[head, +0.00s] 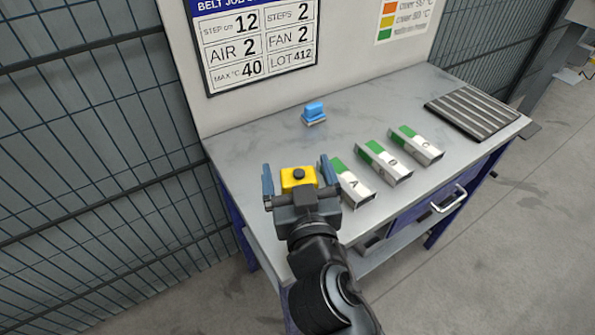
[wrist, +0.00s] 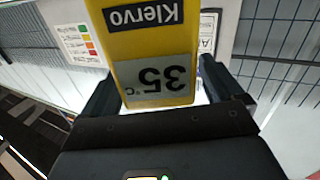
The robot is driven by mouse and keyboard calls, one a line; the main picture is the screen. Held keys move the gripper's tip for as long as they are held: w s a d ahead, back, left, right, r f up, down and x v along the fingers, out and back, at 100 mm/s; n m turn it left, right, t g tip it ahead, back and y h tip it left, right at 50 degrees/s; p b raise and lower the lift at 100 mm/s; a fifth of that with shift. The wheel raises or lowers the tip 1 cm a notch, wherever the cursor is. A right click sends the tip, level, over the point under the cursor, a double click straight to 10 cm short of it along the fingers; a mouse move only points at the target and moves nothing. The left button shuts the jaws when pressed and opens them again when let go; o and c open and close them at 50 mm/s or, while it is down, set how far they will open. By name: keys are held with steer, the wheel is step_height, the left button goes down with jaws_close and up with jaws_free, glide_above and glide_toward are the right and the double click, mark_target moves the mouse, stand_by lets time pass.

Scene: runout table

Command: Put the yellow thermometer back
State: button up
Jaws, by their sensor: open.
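My gripper (head: 298,176) is open, with one finger on each side of the thermometer. In the wrist view its fingers (wrist: 160,85) flank the yellow body. I cannot tell whether the thermometer rests on the table, as its underside is hidden.
Three green-and-white marked blocks (head: 352,184) (head: 384,162) (head: 416,145) stand just right of my gripper on the grey table (head: 250,130). A blue object (head: 314,112) sits behind. A ridged dark mat (head: 472,112) lies at the right. A job board (head: 255,45) stands behind; mesh fencing is at left.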

steer(key=shift+r, duration=0.2)
steer(key=b+v, duration=0.3)
steer(key=v, duration=0.9)
steer(key=shift+a+f, duration=0.1)
steer(key=s+d+f+g, duration=0.2)
steer(key=s+d+f, duration=0.6)
steer(key=s+d, duration=0.4)
steer(key=s+d+r+m+h, duration=0.1)
steer(key=s+d+r+h, duration=0.1)
steer(key=s+d, duration=0.2)
steer(key=s+d+r+m+h, duration=0.1)
steer(key=s+d, duration=0.3)
steer(key=s, duration=0.6)
steer(key=shift+d+r+m+g+h, duration=0.3)
steer(key=shift+r+m+h, duration=0.1)
steer(key=shift+r+m, duration=0.2)
